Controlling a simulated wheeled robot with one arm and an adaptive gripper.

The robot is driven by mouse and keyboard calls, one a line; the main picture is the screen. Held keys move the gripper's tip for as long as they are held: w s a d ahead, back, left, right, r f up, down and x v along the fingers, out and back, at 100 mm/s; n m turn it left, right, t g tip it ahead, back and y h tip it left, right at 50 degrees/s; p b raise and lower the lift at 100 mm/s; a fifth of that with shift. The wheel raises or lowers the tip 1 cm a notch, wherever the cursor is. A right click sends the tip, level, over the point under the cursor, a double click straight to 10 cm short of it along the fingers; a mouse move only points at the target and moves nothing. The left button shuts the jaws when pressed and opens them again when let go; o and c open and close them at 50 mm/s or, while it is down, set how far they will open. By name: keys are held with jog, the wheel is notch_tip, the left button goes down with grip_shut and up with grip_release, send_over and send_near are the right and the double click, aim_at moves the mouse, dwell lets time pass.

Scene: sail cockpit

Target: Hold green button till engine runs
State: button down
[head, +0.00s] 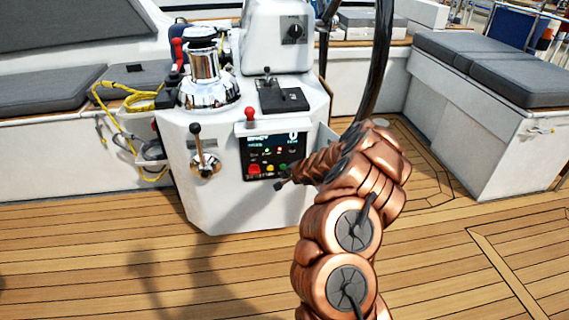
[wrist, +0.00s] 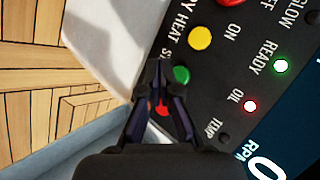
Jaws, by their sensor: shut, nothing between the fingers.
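The green button (wrist: 181,74) is on the black engine panel (head: 262,150), beside the yellow button (wrist: 200,38). In the head view the green button (head: 284,167) is at the end of the row of buttons. My gripper (wrist: 157,66) is shut and empty, its tips just left of the green button in the wrist view. I cannot tell whether they touch it. In the head view my gripper (head: 280,185) is at the panel's lower right edge. A red spot (wrist: 163,111) shows between the fingers. The READY lamp (wrist: 281,66) glows green and the OIL lamp (wrist: 250,106) red.
The panel is on a white pedestal (head: 205,205). A lever with a black knob (head: 196,130) and a red-knobbed lever (head: 249,115) stand near it. The dark steering wheel rim (head: 376,65) rises behind my arm. Wooden deck (head: 90,245) lies open in front.

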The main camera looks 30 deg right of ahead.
jog(key=shift+w+d+r+p, duration=0.1)
jog(key=shift+w+r+p, duration=0.05)
jog(key=shift+w+p, duration=0.2)
jog(key=shift+w+d, duration=0.15)
jog(key=shift+w, duration=0.05)
dwell(1.3)
jog(key=shift+w+p, duration=0.3)
jog(key=shift+p, duration=0.05)
jog(key=shift+w+d+p, duration=0.25)
jog(key=shift+w+p, duration=0.15)
jog(key=shift+w, duration=0.05)
dwell(0.8)
jog(key=shift+s, duration=0.1)
dwell(0.6)
jog(key=shift+s+a+b, duration=0.35)
jog(key=shift+s+b, duration=0.4)
jog(key=shift+b, duration=0.6)
